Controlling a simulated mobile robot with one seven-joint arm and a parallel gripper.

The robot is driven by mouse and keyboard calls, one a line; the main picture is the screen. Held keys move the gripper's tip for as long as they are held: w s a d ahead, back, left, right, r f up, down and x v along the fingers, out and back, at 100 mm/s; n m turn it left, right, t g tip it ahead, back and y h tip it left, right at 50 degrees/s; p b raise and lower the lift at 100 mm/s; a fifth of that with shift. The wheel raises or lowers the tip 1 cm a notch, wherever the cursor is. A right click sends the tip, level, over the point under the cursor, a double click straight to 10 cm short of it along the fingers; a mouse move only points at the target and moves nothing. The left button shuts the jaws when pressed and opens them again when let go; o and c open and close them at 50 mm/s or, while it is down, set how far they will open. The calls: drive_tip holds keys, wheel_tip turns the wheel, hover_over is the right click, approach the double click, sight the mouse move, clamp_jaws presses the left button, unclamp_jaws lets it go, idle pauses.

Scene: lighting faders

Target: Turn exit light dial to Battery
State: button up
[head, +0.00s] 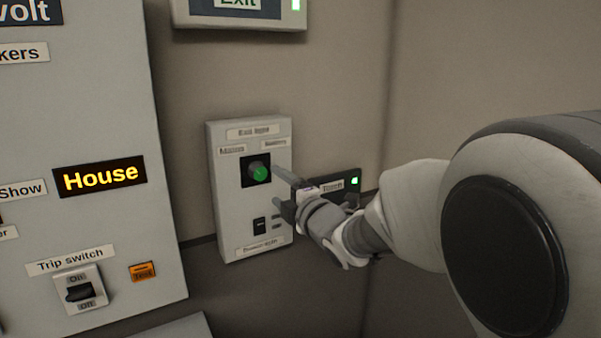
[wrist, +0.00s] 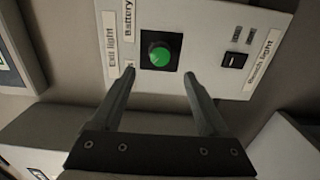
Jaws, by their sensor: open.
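The exit light dial (head: 259,172) is a round green knob on a black square, high on a pale wall box (head: 228,202). The box's "Exit light" label sits above, with a Mains label (head: 231,150) upper left and a Battery label (head: 274,143) upper right. The dial also shows in the wrist view (wrist: 159,55), where the picture is turned sideways; I cannot tell which label it points at. My gripper (head: 279,188) is open and empty at the box's right side. In the wrist view its two fingers (wrist: 159,75) are spread, one toward each side of the dial, seemingly not touching it.
A black rocker switch (head: 259,226) sits below the dial on the same box. A dark unit (head: 336,185) with a green lamp is behind my gripper. A large grey panel (head: 90,130) with a trip switch (head: 81,291) stands left. An Exit sign (head: 240,8) hangs above.

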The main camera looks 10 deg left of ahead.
sight(261, 174)
drive_tip(key=p+x, duration=0.1)
drive_tip(key=x, duration=0.8)
drive_tip(key=shift+w+a, duration=0.1)
drive_tip(key=shift+c, duration=0.3)
clamp_jaws()
